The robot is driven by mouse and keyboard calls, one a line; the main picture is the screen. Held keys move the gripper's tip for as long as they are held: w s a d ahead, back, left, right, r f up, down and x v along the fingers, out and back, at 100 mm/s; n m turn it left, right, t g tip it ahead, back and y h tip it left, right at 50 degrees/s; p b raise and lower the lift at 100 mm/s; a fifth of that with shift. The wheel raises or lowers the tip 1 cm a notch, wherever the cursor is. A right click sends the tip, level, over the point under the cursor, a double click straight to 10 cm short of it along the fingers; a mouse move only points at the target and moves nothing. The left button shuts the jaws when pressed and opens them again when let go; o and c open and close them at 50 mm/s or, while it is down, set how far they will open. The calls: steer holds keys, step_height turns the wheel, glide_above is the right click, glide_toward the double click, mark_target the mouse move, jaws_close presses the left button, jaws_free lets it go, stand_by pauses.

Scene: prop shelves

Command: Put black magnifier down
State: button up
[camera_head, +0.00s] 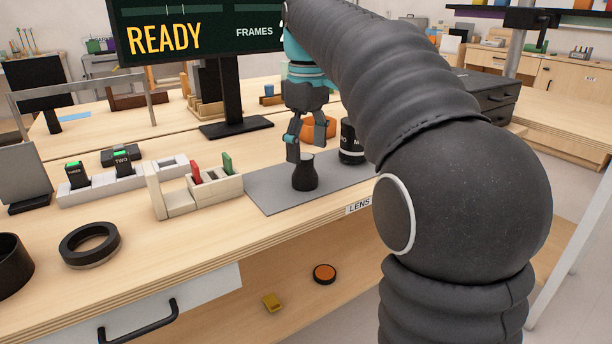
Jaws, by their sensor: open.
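The black magnifier (305,174), a small dark flared piece with a narrow neck, stands upright on a grey mat (268,199) on the wooden bench. My gripper (306,147) points down just above and around its top, with its fingers apart. One finger overlaps the neck's upper left in the picture. I cannot tell whether a finger touches it.
A pale rack (196,191) with red and green pieces is at the left. The mat's front is clear, near the "LENS" label (359,204).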

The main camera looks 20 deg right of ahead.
mark_target(303, 156)
steer(key=f, duration=0.2)
steer(key=a+f, duration=0.1)
steer(key=shift+w+f+b, duration=0.15)
steer(key=shift+f+b, duration=0.2)
steer(key=shift+b, duration=0.05)
steer(key=shift+f, duration=0.65)
steer(key=c, duration=1.4)
steer(key=shift+o, duration=0.2)
steer(key=shift+r, duration=0.1)
